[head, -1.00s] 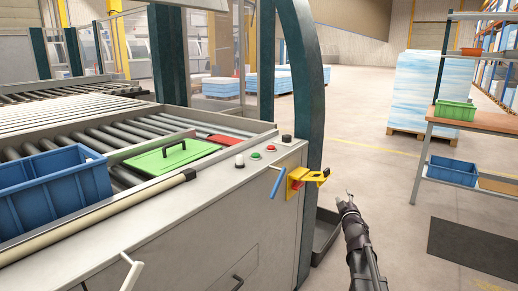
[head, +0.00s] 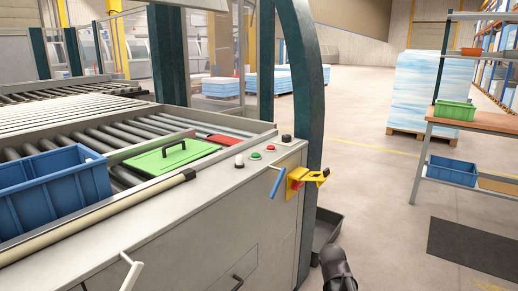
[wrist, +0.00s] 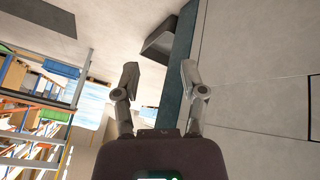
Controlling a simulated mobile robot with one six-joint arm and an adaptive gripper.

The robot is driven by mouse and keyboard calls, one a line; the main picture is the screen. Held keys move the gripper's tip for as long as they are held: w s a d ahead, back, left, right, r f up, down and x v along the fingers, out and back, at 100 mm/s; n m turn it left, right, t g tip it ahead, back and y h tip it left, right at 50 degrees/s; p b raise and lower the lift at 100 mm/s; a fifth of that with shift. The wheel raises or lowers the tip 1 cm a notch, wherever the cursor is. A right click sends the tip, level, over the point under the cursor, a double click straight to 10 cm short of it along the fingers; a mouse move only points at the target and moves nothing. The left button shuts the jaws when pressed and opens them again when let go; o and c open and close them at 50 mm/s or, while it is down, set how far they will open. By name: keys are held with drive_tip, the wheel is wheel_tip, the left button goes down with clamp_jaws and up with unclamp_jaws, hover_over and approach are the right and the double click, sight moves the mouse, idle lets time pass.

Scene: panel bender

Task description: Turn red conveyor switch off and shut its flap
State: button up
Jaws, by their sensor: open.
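The red conveyor switch (head: 293,188) sits on the end of the conveyor's front panel, beside the teal post. Its yellow flap (head: 314,176) stands open, sticking out to the right, so the red part shows. Whether the switch is on or off is too small to tell. My gripper (wrist: 160,82) is open and empty in the wrist view, its two fingers apart. In the head view only a dark part of my arm shows at the bottom edge, below and right of the switch. The switch and flap do not show in the wrist view.
A blue lever (head: 277,182) juts out just left of the switch. Buttons (head: 255,155) line the panel top. The teal post (head: 306,90) rises behind it, with a dark tray (head: 326,229) on the floor beside it. The floor to the right is clear up to a dark mat (head: 475,250).

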drive_tip(key=s+a+f+g+y+p, duration=0.1)
drive_tip(key=s+a+g, duration=0.25)
drive_tip(key=s, duration=0.35)
drive_tip(key=s+a+f+g+y, duration=0.1)
drive_tip(key=s+a+g+y, duration=0.1)
drive_tip(key=s+a, duration=0.3)
wheel_tip(320, 180, up, 30)
drive_tip(key=s+d+p, duration=0.1)
drive_tip(key=p, duration=2.9)
